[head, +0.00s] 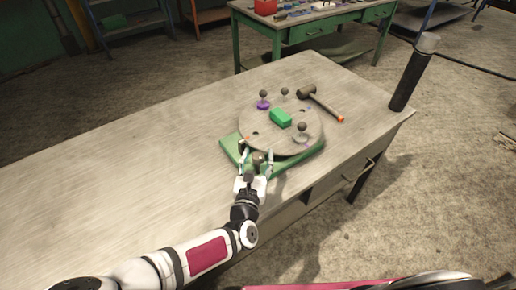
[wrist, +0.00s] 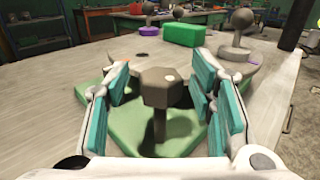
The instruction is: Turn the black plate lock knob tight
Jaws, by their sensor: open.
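The black plate lock knob (wrist: 158,88), dark grey with a faceted head on a stem, stands upright over the green base (wrist: 185,128) at the near edge of the round plate (head: 256,118). My gripper (wrist: 160,75) is open, with its teal-padded fingers on the left and right of the knob and a visible gap on each side. In the head view my gripper (head: 257,150) is at the near side of the plate, and the knob (head: 258,157) shows small between the fingers, partly hidden.
On the plate are a green block (head: 280,118), a purple-based ball knob (head: 263,101) and a grey ball knob (head: 302,131). A mallet (head: 321,103) lies right of the plate. A black cylinder (head: 409,80) stands at the table's right corner. The table's left is clear.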

